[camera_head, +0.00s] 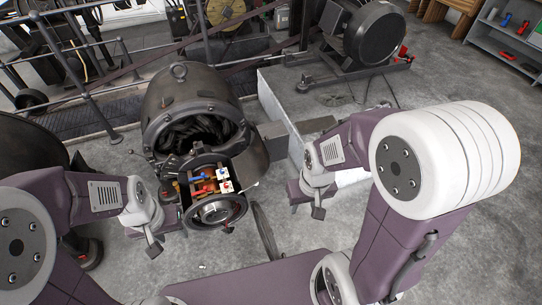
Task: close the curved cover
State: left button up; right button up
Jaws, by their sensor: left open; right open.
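A dark, round dynamo (190,100) stands in the middle left, with a lifting ring on top. Its front opening shows a terminal block (205,183) with red, blue and white parts, above a round shaft end. The curved cover (250,166) appears as a dark curved plate standing open at the right side of this opening. My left gripper (167,240) is open and empty, low and left of the shaft end. My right gripper (305,207) is open and empty, right of the cover and apart from it. Its far finger is partly hidden.
Metal railings (85,90) run behind the dynamo. A grey shelf (505,45) stands at the far right. Concrete floor is clear at the right.

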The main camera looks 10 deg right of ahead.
aim_at(252, 165)
jog(key=l+u, duration=0.3)
jog(key=l, duration=0.5)
jog(key=l+u, duration=0.25)
jog(key=l, duration=0.55)
jog(key=i+l+u, duration=0.15)
jog(key=l, duration=0.25)
jog(key=i+l+u, duration=0.1)
jog(key=i+l, duration=0.25)
jog(key=l, duration=0.1)
